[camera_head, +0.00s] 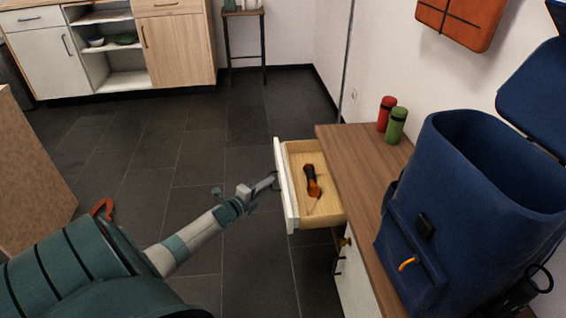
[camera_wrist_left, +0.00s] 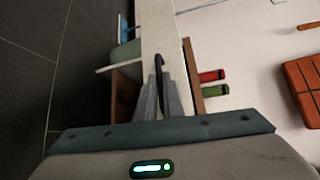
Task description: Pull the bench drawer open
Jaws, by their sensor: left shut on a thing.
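The bench drawer (camera_head: 313,214) stands out from the wooden-topped bench (camera_head: 352,170) in the head view, with its light wood inside showing. A screwdriver with an orange and black handle (camera_head: 312,180) lies in it. My left gripper (camera_head: 273,181) is at the drawer's white front (camera_head: 285,190), shut on the handle. In the left wrist view the dark handle (camera_wrist_left: 160,70) shows between the two fingers of my left gripper (camera_wrist_left: 160,88), against the white front (camera_wrist_left: 163,30). My right gripper is not in view.
A blue backpack (camera_head: 470,190) stands open on the bench near a red bottle (camera_head: 385,113) and a green bottle (camera_head: 396,126). Grey tiled floor (camera_head: 200,150) lies clear left of the drawer. Cabinets (camera_head: 125,50) and a small stool (camera_head: 245,45) stand at the back.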

